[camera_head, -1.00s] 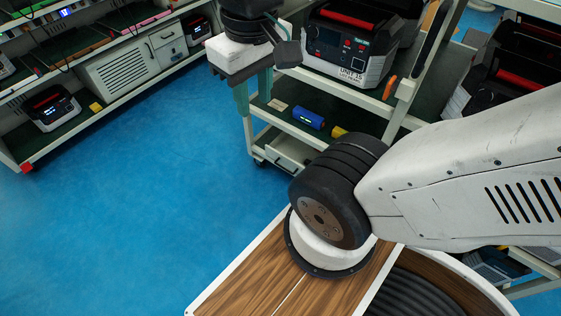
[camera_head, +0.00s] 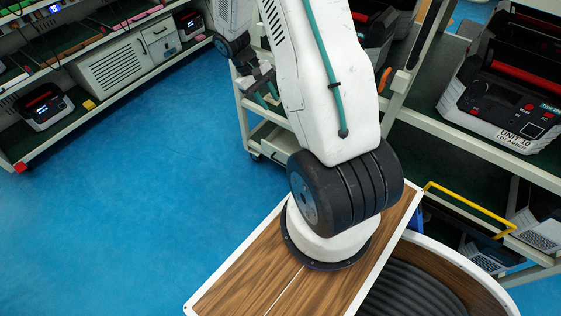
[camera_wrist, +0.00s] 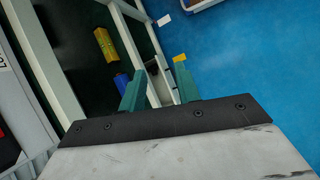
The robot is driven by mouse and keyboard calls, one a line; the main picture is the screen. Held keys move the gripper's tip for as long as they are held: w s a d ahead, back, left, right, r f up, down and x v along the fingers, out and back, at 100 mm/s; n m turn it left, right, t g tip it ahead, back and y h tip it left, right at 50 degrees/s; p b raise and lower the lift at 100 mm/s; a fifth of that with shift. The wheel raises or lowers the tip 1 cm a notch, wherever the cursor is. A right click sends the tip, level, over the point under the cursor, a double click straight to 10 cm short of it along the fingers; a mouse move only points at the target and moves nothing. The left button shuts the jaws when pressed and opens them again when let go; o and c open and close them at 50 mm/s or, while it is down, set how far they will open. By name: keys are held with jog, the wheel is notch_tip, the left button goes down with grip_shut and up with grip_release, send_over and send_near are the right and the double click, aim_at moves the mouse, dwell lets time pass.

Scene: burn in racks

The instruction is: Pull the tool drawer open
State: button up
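A pale drawer (camera_head: 272,139) sits low in the wheeled rack, under its bottom shelf. It is partly covered by my arm in the head view, and how far out it stands is hard to tell. In the wrist view its pale panel (camera_wrist: 161,86) shows between and beyond my fingers. My gripper (camera_head: 268,96) has teal fingers and hangs beside the rack's left end, above the drawer in the picture. In the wrist view the gripper (camera_wrist: 158,84) is open, with nothing visibly held. Contact with the drawer is not visible.
A blue item (camera_wrist: 121,82) and a yellow item (camera_wrist: 105,45) lie on the rack's green shelf. Black-and-white units, one labelled UNIT 10 (camera_head: 503,112), stand on the right. A long shelf (camera_head: 95,98) runs along the left. Blue floor (camera_head: 150,170) between is clear.

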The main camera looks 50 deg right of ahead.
jog(key=d+f+n+t, duration=0.1)
jog(key=d+f, duration=0.3)
jog(key=f, duration=0.8)
jog(key=s+d+f, duration=0.1)
jog(key=d+f, duration=0.2)
jog(key=f, duration=1)
jog(key=d+f+n+t, duration=0.1)
jog(key=d+f, duration=0.3)
jog(key=f, duration=0.8)
jog(key=shift+w+d+f+n+t, duration=0.15)
jog(key=shift+w+d+f+t, duration=0.65)
jog(key=shift+f, duration=1.85)
jog(key=shift+w+a+f+n+t, duration=0.15)
jog(key=shift+w+f+t, duration=0.25)
jog(key=shift+w+f, duration=1.65)
jog(key=shift+w+d+f+n+t, duration=0.2)
jog(key=shift+w+d+f+t, duration=0.35)
jog(key=shift+f, duration=2.65)
jog(key=shift+a, duration=0.1)
grip_shut()
